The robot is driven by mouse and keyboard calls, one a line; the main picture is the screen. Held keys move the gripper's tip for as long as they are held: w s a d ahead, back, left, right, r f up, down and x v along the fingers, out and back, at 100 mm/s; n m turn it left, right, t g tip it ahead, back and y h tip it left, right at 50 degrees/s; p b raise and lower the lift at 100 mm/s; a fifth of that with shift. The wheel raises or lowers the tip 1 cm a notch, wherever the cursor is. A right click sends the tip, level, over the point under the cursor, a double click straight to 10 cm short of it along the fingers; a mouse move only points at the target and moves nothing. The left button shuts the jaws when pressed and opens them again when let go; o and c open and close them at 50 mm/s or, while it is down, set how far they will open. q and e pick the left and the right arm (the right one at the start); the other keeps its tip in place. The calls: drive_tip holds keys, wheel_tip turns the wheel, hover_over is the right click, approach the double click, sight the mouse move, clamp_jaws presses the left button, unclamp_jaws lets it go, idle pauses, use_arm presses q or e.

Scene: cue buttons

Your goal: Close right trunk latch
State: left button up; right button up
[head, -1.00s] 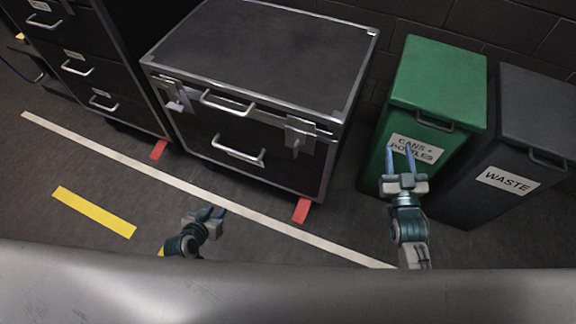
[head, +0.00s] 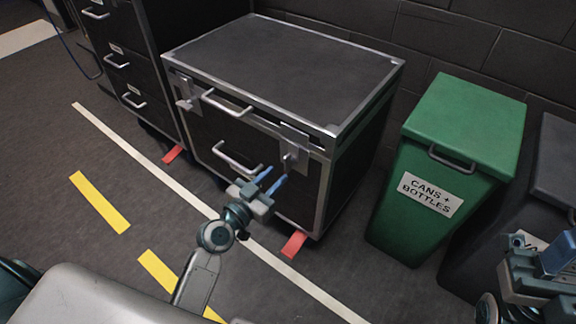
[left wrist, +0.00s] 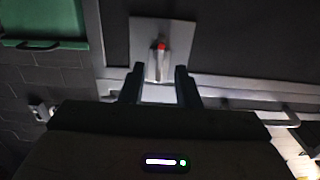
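The black trunk (head: 285,70) with metal edges stands against the wall, and its lid looks down. The right trunk latch (head: 294,153) is a metal plate with a small lever on the trunk's front, near its right corner. In the left wrist view, the latch (left wrist: 162,52) shows a red spot on its lever, just beyond the fingertips. My left gripper (head: 273,181) is open in front of and slightly below this latch, with nothing between its fingers. My right gripper (head: 552,258) is at the lower right, away from the trunk; its fingers are not clear.
The left latch (head: 188,97) and two handles, an upper one (head: 228,103) and a lower one (head: 237,160), are on the trunk's front. A green bin (head: 445,165) and a dark bin (head: 556,165) stand right. A drawer cabinet (head: 130,60) stands left. The floor in front is clear.

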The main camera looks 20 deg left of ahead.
sight(286, 166)
use_arm(q)
drive_tip(key=shift+x, duration=2.75)
clamp_jaws()
